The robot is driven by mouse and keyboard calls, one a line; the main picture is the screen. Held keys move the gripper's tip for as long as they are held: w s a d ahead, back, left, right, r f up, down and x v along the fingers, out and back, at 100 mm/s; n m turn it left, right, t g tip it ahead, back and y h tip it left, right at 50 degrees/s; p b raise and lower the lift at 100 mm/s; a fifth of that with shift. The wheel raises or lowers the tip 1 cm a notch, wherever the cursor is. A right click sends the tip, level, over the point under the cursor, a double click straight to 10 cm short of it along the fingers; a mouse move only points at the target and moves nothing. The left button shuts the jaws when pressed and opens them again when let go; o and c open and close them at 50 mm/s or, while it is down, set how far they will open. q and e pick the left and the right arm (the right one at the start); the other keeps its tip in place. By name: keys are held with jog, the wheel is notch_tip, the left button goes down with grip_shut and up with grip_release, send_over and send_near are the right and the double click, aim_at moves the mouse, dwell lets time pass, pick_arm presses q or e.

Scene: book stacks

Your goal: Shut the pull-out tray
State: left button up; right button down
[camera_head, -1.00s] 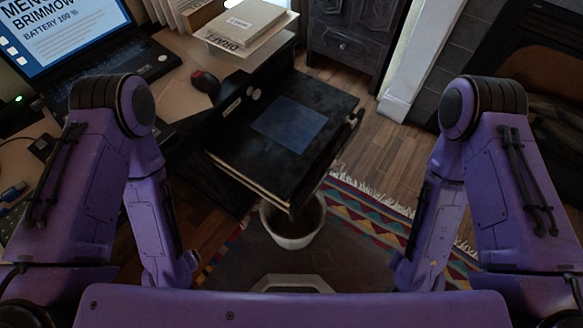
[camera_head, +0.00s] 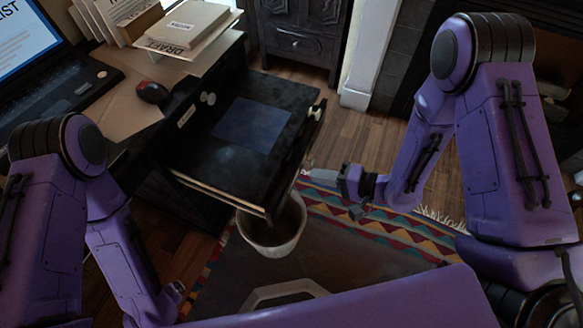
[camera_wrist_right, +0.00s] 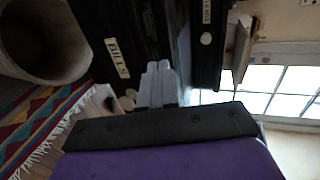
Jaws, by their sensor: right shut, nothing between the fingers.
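The pull-out tray (camera_head: 215,150) is a black slab with a bluish rectangle on top, in the head view. It sticks out from the dark desk at left, over a pale bucket. My right gripper (camera_head: 312,176) is shut and empty, pointing left, just off the tray's front edge. In the right wrist view the shut fingers (camera_wrist_right: 158,82) are beside a black front labelled BILLS (camera_wrist_right: 118,58), with pale knobs low beside it. I cannot tell whether they touch.
The bucket (camera_head: 272,232) stands on the floor below the tray's front corner, by a striped rug (camera_head: 345,220). Papers and books (camera_head: 185,25), a mouse (camera_head: 152,92) and a laptop (camera_head: 60,90) are on the desk. Wooden floor is open at right of the tray.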

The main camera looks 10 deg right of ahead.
aim_at(280, 166)
jog(key=x, duration=0.7)
jog(key=shift+w+a+r, duration=0.25)
jog(key=shift+a+r, duration=0.05)
jog(key=shift+r, duration=0.05)
jog(key=shift+w+a, duration=0.2)
jog(key=shift+a, duration=0.05)
